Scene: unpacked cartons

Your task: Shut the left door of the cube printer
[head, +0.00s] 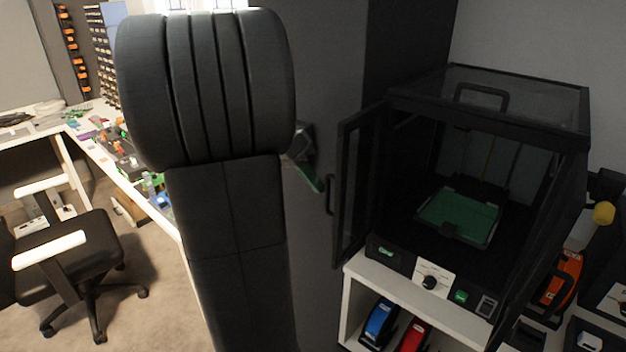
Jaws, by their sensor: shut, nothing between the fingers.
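The cube printer (400,103) is a dark box with clear panels, standing on a white cabinet at the right. Its left door (358,190) is a dark-framed clear panel, swung open toward me at the printer's left front. The door handle (331,195) is on its outer edge. Inside is a green print bed (458,216). A small grey part with a green tip, which looks like my gripper (314,172), shows just past my arm. It appears shut and empty, left of the door handle and seemingly apart from it. My arm hides most of it.
The white cabinet (415,302) holds blue (379,320) and red (412,337) items below the printer. A dark panel (540,235) stands at the printer's right front. An office chair (70,250) and cluttered desk (110,160) are at left. Floor between is clear.

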